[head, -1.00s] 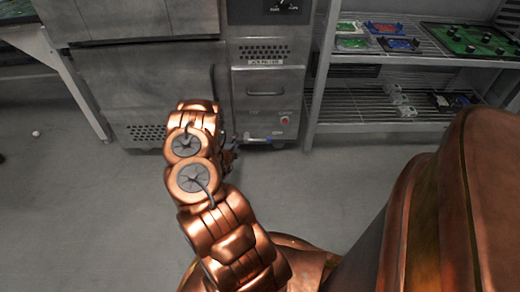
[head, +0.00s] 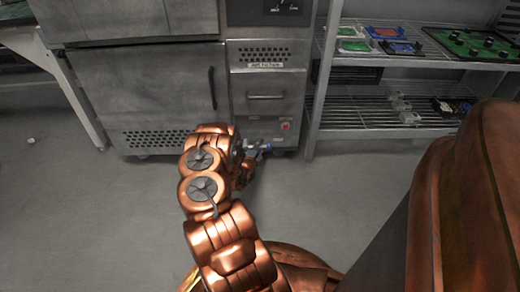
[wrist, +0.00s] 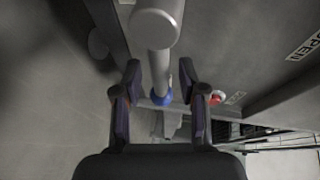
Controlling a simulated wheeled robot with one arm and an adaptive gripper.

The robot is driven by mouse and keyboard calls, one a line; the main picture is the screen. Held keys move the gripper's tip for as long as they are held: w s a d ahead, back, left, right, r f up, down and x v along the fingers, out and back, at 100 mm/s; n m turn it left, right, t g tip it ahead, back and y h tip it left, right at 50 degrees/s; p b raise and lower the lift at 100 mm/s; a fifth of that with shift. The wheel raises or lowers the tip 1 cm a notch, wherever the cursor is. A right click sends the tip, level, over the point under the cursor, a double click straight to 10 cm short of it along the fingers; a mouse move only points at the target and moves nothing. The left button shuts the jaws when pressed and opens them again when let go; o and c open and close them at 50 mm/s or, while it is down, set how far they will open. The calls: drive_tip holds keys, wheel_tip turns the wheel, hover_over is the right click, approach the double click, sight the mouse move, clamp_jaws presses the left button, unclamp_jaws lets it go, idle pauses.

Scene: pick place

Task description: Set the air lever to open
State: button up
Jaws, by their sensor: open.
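My gripper (wrist: 159,75) is open in the wrist view, with one dark finger on each side of a pale grey bar. This bar (wrist: 158,60) looks like the air lever; it has a round end at the top and a blue part (wrist: 160,97) lower down. I see no clear contact between the fingers and the bar. An OPEN label (wrist: 305,46) is on the grey panel to the right. In the head view my gripper (head: 262,150) is low in front of the machine, mostly hidden by my copper arm, with a blue spot beside it.
The grey metal machine (head: 150,85) stands ahead, with a drawer-like panel (head: 264,84) and a red button (head: 285,127). The button also shows in the wrist view (wrist: 216,97). A wire shelf (head: 390,112) with circuit boards stands at the right.

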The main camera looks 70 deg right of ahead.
drive_tip(key=shift+d, duration=0.25)
clamp_jaws()
idle(0.6)
